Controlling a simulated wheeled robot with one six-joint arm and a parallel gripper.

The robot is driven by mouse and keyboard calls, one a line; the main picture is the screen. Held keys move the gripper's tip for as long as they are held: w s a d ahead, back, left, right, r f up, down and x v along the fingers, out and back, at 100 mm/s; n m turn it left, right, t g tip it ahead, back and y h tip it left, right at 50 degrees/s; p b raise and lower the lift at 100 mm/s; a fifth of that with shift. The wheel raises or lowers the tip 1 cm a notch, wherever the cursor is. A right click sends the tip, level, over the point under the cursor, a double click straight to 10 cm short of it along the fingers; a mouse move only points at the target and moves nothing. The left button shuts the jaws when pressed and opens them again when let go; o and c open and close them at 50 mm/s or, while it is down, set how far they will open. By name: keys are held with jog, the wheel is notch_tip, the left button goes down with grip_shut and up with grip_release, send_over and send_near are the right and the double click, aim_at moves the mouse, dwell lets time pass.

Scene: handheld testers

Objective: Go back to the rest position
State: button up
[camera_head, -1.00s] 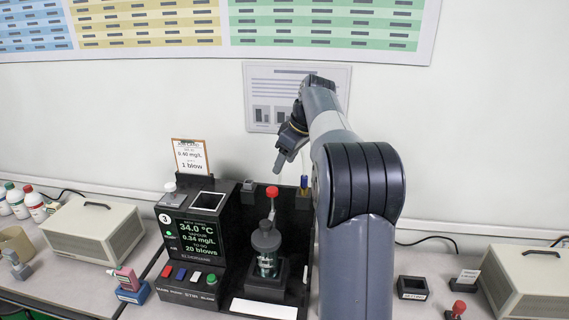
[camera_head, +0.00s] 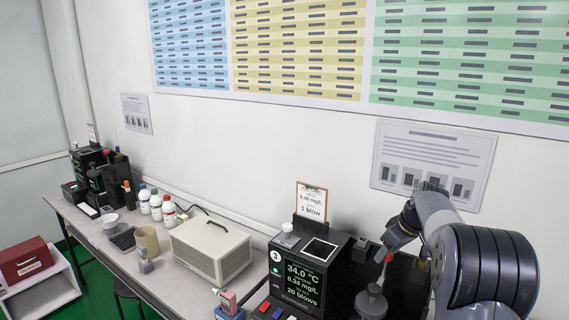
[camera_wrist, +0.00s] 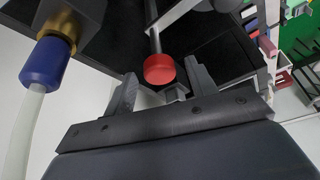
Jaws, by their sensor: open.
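My gripper (camera_head: 391,245) is raised over the right part of the black tester station in the head view. In the wrist view my gripper (camera_wrist: 158,90) has its two fingers apart with nothing held between them. A red knob (camera_wrist: 159,69) on a rod shows beyond the fingers, apart from them as far as I can tell. A blue-collared fitting with a brass ring (camera_wrist: 42,62) and a pale tube is at the left of that view. The tester (camera_head: 300,275) has a lit screen reading 34.0 °C, 0.34 mg/L and 20 blows. A grey jar (camera_head: 371,300) stands beside it, partly cut off.
A beige case (camera_head: 210,250), several white bottles (camera_head: 156,207) and a tan cup (camera_head: 147,240) stand on the bench to the left. Another black station (camera_head: 95,175) is at its far end. A red box (camera_head: 27,262) sits on a white stand. The wall is close behind the bench.

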jog(key=shift+r, duration=0.1)
dwell(0.5)
jog(key=v, duration=1.1)
jog(key=x, duration=1.1)
jog(key=shift+s+m+t+b, duration=0.1)
jog(key=shift+m+t+b, duration=0.25)
jog(key=shift+m, duration=0.45)
jog(key=m+h+b, duration=0.1)
jog(key=m+h, duration=0.1)
jog(key=m, duration=0.1)
jog(key=shift+a+m, duration=0.15)
jog(key=shift+m, duration=0.25)
jog(key=m+h+b, duration=0.1)
jog(key=m, duration=0.1)
jog(key=m+h+b, duration=0.1)
jog(key=m+b, duration=0.1)
jog(key=m, duration=0.1)
jog(key=shift+a, duration=0.15)
jog(key=s+a+r+b, duration=0.1)
jog(key=s+a+r, duration=0.2)
jog(key=s+r, duration=0.3)
jog(key=shift+v, duration=0.9)
jog(key=shift+w, duration=0.15)
